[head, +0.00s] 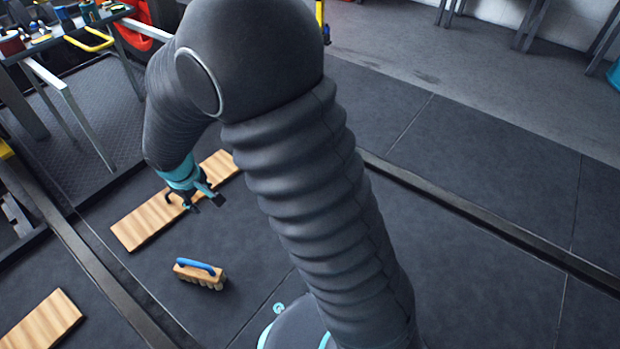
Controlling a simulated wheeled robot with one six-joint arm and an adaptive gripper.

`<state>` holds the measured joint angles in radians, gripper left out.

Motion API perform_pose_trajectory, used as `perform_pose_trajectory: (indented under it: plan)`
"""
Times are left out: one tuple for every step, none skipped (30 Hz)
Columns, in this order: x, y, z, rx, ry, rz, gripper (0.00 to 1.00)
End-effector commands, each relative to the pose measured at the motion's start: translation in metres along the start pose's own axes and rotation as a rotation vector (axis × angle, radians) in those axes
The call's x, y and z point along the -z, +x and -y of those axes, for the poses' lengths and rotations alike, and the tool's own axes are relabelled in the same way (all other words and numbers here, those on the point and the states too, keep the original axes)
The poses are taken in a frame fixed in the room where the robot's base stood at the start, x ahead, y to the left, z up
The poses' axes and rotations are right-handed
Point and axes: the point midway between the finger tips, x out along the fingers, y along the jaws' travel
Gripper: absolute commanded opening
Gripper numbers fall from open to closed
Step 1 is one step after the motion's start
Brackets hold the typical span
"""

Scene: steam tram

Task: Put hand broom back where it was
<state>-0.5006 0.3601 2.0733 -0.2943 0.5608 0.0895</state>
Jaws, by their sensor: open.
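A hand broom (201,273) with a wooden block, a blue handle on top and pale bristles rests on the dark floor, lower left of the middle in the head view. My gripper (205,203) is open, above and behind the broom near a wooden plank (145,222). The gripper is clear of the broom and its jaws look empty. My arm hides part of the floor and the plank's middle.
Another wooden plank (42,322) lies at the lower left. Dark rails (500,235) cross the floor. A workbench (60,40) with tools and a yellow handle stands at the upper left. The floor on the right is clear.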

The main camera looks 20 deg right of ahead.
Motion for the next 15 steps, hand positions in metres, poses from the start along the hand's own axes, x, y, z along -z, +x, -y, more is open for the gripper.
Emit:
perform_pose_trajectory:
  plan:
    - [-0.008, -0.02, -0.016, -0.004, 0.038, -0.016, 0.41]
    - [-0.014, -0.03, -0.023, -0.005, 0.06, -0.022, 0.41]
    - [-0.021, -0.043, -0.033, -0.006, 0.089, -0.031, 0.41]
    - [-0.028, -0.053, -0.04, -0.007, 0.11, -0.036, 0.41]
    - [-0.034, -0.063, -0.046, -0.007, 0.13, -0.043, 0.41]
    - [-0.043, -0.075, -0.054, -0.008, 0.158, -0.051, 0.41]
    - [-0.05, -0.084, -0.059, -0.009, 0.177, -0.058, 0.41]
    - [-0.057, -0.093, -0.065, -0.009, 0.197, -0.064, 0.41]
    - [-0.067, -0.104, -0.071, -0.01, 0.225, -0.073, 0.41]
    - [-0.075, -0.112, -0.076, -0.011, 0.244, -0.081, 0.41]
    - [-0.083, -0.12, -0.08, -0.011, 0.264, -0.086, 0.41]
    - [-0.093, -0.131, -0.085, -0.011, 0.29, -0.097, 0.41]
    - [-0.102, -0.139, -0.089, -0.012, 0.309, -0.104, 0.41]
    - [-0.11, -0.146, -0.091, -0.012, 0.328, -0.111, 0.41]
    - [-0.121, -0.155, -0.095, -0.013, 0.354, -0.122, 0.41]
